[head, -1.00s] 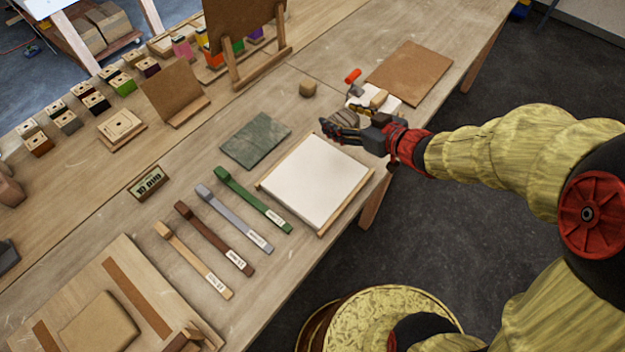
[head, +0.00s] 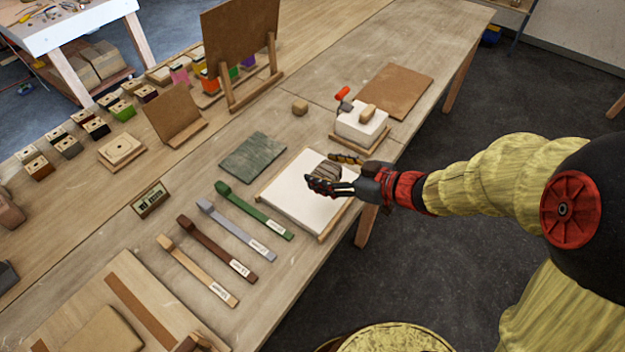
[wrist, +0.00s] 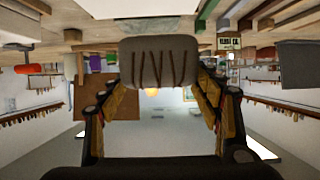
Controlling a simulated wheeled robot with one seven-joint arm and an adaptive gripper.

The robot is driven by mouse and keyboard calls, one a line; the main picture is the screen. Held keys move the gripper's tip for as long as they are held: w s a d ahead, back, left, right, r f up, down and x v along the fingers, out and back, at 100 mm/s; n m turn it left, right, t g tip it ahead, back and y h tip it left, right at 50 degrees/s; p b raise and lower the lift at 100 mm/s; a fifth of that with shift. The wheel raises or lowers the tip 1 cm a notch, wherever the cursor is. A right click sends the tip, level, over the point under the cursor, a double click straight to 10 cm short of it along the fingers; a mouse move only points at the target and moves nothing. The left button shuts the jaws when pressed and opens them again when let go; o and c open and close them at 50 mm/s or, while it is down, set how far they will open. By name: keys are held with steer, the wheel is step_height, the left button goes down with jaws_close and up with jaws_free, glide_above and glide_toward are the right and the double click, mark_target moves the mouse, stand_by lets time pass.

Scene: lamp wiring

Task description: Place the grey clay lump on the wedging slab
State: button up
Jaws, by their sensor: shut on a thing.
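The grey clay lump (head: 326,170) is between the fingers of my gripper (head: 334,176), which is shut on it. In the wrist view the lump (wrist: 160,62) is a rounded grey block with several dark stripes, between the two fingers. The white, wood-edged slab on the bench, which looks like the wedging slab (head: 287,197), lies beneath the gripper in the head view. The lump appears held above its upper right part; the exact gap is hard to tell. My gripper and the lump hide part of the slab.
A green-grey slate tile (head: 253,157) lies left of the slab. Several labelled strips, including a green one (head: 253,209), lie in front of it. A white block (head: 361,124) with a red-handled tool (head: 343,94) stands behind, near a brown board (head: 396,91).

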steer(key=w+a+f+b, duration=0.1)
steer(key=w+f, duration=0.1)
steer(key=w+a+f+b, duration=0.1)
steer(key=w+f, duration=0.1)
steer(key=w+f+b, duration=0.1)
steer(key=w+f, duration=0.1)
steer(key=shift+w+a+f, duration=0.1)
steer(key=shift+w+a, duration=0.05)
steer(key=shift+a, duration=0.25)
steer(key=shift+w+a+f, duration=0.1)
steer(key=shift+f, duration=0.1)
steer(key=shift+w+f+b, duration=0.15)
steer(key=shift+f+b, duration=0.5)
steer(key=shift+f, duration=0.2)
steer(key=shift+w+f+b, duration=0.1)
steer(key=shift+f+b, duration=0.5)
steer(key=shift+f, duration=0.25)
steer(key=shift+f, duration=0.15)
steer(key=o, duration=1.7)
steer(key=shift+c, duration=0.2)
